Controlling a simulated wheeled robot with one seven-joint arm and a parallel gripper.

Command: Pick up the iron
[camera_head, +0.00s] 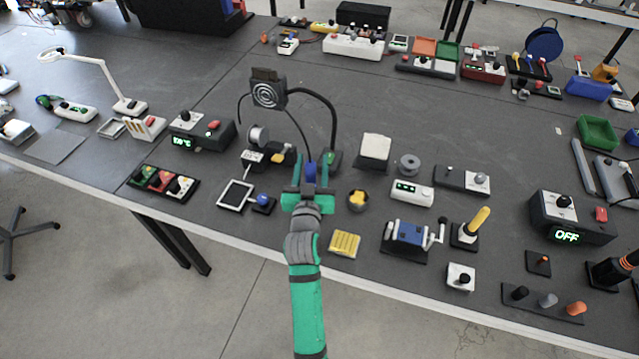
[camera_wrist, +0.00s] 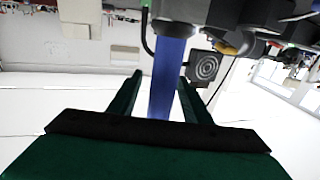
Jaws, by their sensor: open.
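What looks like the iron is a blue handle (camera_head: 311,173), standing near the front middle of the dark table among black and green parts. It also shows in the wrist view (camera_wrist: 170,75) as a long blue bar. My green gripper (camera_head: 309,189) is open at the handle, with the bar lying between its two fingers. The iron's tip is hidden.
A round black fan (camera_head: 268,92) on a curved arm stands behind my gripper. A white-framed pad (camera_head: 236,194) lies to the left, and a round yellow-and-black piece (camera_head: 358,199) and a yellow sponge (camera_head: 345,243) to the right. A temperature station (camera_head: 203,131) stands farther left.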

